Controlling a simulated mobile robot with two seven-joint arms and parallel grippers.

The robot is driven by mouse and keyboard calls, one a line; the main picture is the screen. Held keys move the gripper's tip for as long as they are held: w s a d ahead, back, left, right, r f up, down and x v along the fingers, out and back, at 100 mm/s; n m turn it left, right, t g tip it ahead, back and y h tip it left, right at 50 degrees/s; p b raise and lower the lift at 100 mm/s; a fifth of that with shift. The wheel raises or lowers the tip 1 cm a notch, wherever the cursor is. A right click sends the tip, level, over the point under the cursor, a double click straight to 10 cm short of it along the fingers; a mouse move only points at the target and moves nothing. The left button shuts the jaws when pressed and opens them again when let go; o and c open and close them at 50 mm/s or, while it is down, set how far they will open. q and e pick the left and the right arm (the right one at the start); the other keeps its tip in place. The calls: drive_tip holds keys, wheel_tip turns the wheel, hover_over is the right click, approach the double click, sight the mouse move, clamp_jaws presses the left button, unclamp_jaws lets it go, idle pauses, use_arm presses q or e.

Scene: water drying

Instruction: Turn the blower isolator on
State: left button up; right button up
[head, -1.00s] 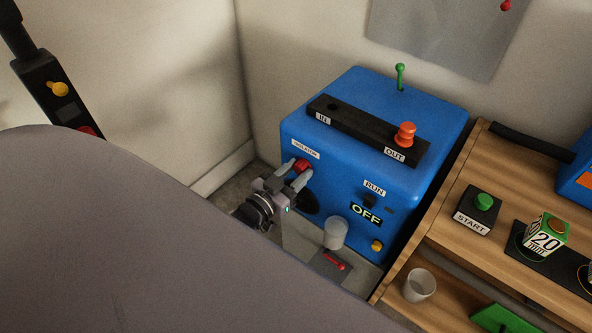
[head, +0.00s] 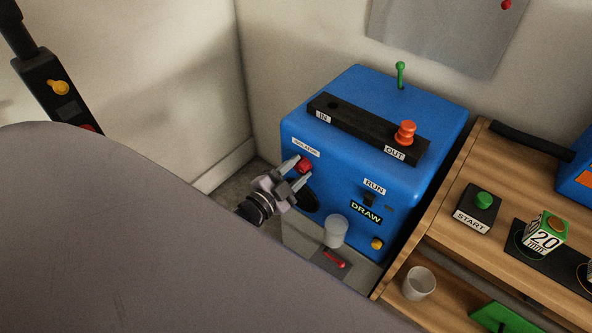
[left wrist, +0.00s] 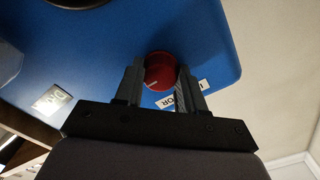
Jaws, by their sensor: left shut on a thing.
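The blue blower box (head: 340,205) stands in the corner by the wall. Its red isolator knob (head: 304,165) is on the front face under the ISOLATOR label (head: 305,148). My left gripper (head: 302,171) is shut on the red knob, a finger on each side. In the left wrist view the knob (left wrist: 160,71) sits between the two fingers (left wrist: 158,84), and a pale line on it lies slanted. My right gripper is not in view.
A wooden bench (head: 455,247) on the right holds a START button (head: 484,200) and a 20 mm block (head: 546,233). A clear cup (head: 419,284) stands on its lower shelf. A white cylinder (head: 335,231) and a red lever (head: 334,259) are low at the box's front.

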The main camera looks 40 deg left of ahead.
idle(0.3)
use_arm(q)
drive_tip(key=o, duration=1)
drive_tip(key=shift+o, duration=0.2)
drive_tip(key=s, duration=0.7)
drive_tip(key=shift+a, duration=0.25)
drive_tip(key=shift+s, duration=0.1)
